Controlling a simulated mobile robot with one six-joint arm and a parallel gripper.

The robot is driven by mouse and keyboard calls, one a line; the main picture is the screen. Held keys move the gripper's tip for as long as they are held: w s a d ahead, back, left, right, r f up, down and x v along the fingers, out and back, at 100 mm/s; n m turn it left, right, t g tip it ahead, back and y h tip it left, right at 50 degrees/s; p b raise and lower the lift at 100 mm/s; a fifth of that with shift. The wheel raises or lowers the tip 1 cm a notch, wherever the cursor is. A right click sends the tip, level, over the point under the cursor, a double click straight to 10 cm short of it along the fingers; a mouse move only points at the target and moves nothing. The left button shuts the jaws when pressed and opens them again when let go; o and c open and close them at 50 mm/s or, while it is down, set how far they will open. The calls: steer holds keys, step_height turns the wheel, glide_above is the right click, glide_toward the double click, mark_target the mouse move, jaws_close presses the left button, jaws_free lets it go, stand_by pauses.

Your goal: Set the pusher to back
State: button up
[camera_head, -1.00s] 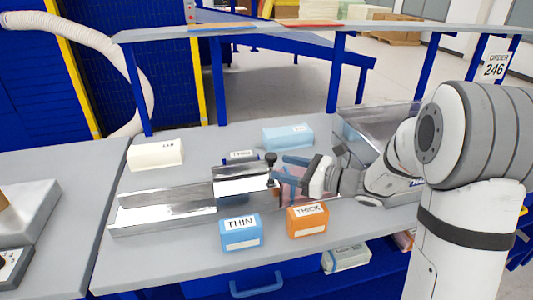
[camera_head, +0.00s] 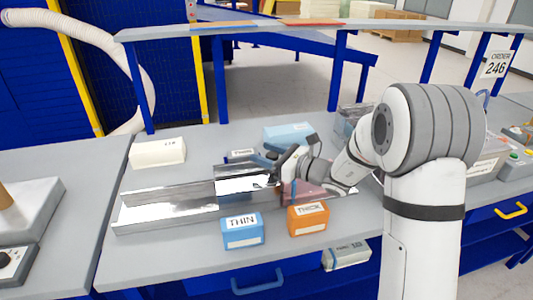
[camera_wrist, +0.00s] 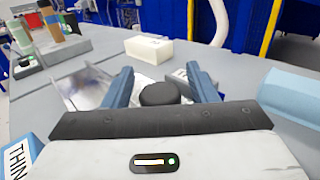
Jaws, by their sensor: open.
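The pusher's round black knob (camera_wrist: 160,93) lies between my two spread blue fingertips in the wrist view. In the head view the knob is mostly hidden by my gripper (camera_head: 266,160), which reaches it from the right. My gripper is open; whether a finger touches the knob I cannot tell. The knob is at the right end of a shiny metal block (camera_head: 243,180) on the long metal channel (camera_head: 165,210). A pink foam piece (camera_head: 304,190) lies right of the block, partly under my wrist.
A blue THIN box (camera_head: 242,232) and an orange THICK box (camera_head: 308,219) stand in front of the channel. A cream block (camera_head: 157,153) and a light blue block (camera_head: 288,134) stand behind it.

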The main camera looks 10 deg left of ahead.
jaws_close()
stand_by(0.4)
